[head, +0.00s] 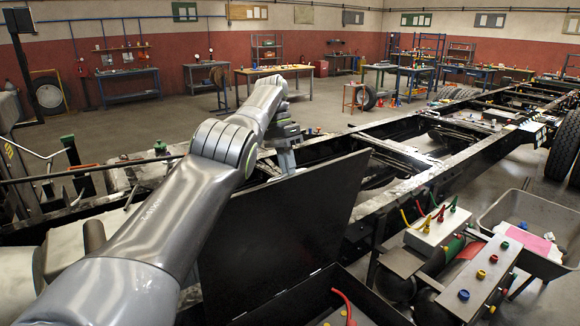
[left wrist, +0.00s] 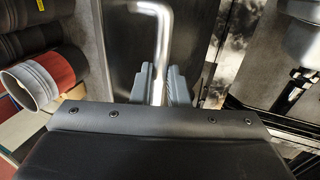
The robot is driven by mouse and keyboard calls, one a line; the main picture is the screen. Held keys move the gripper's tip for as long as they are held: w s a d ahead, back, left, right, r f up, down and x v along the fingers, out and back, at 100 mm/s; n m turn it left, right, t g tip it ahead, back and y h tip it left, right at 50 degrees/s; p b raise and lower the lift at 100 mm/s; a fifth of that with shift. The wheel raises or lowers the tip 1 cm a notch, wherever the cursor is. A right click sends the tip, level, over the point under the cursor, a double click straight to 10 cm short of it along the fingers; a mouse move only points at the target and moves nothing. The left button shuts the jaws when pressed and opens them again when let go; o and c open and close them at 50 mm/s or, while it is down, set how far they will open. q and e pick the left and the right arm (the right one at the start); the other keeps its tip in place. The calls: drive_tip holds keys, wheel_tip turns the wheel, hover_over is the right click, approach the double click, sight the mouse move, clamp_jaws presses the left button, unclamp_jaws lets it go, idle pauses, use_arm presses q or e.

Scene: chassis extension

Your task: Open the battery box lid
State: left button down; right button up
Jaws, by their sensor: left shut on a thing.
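The battery box lid (head: 290,235) is a large black panel standing steeply tilted up in the head view. Below it the battery box (head: 385,312) is open at the bottom edge, with a red cable (head: 346,306) inside. My left gripper (head: 285,158) is at the lid's upper edge, on its far side, its fingertips partly hidden. In the left wrist view my left gripper (left wrist: 156,88) has its grey fingers shut on a bent shiny metal handle (left wrist: 157,35). The dark lid surface (left wrist: 122,40) lies behind the handle. My right gripper is not in view.
A black chassis frame (head: 440,170) runs from the lower left to the far right. Air tanks and a white valve block (head: 437,228) stand right of the box, with a grey cart (head: 540,230) beyond. Workbenches (head: 273,73) line the back, with open floor before them.

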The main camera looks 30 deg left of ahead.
use_arm(q)
drive_tip(key=shift+s+a+f, duration=0.1)
drive_tip(key=shift+a+f, duration=0.05)
drive_tip(key=shift+f, duration=0.45)
drive_tip(key=c, duration=1.7)
unclamp_jaws()
drive_tip(key=shift+o, duration=1.2)
drive_tip(key=shift+w+a+f, duration=0.15)
drive_tip(key=shift+w+a, duration=0.05)
drive_tip(key=shift+o, duration=0.3)
drive_tip(key=shift+w+a+f, duration=0.1)
drive_tip(key=shift+w+a, duration=0.2)
drive_tip(key=shift+a, duration=0.05)
drive_tip(key=shift+s+d+r, duration=0.2)
drive_tip(key=shift+d+r, duration=0.05)
drive_tip(key=shift+d, duration=0.3)
